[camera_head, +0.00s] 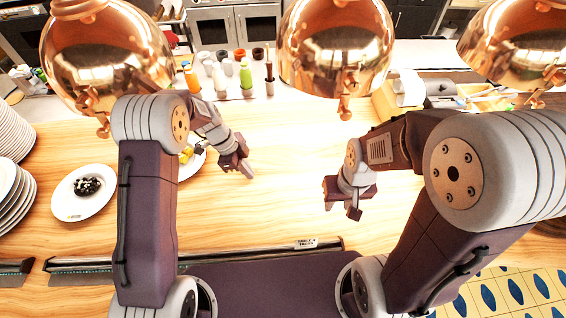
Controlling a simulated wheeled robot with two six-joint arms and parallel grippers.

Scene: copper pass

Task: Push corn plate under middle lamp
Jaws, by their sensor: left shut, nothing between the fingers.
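Three copper lamps hang over the wooden counter; the middle lamp (335,50) is at the top centre. A white plate (194,166) with yellow pieces that look like corn (187,153) sits left of centre, mostly hidden behind my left arm. My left gripper (248,172) is shut and empty, just right of this plate and low over the counter. I cannot tell whether it touches the plate. My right gripper (353,212) is right of centre over the bare counter, below the middle lamp in the picture; its fingers are too unclear to tell open from shut.
Another white plate (68,208) with dark food lies at the left, beside plate stacks (12,130). The left lamp (105,55) and right lamp (515,45) hang at the sides. Bottles (245,76) stand at the back. The counter's middle (290,140) is clear.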

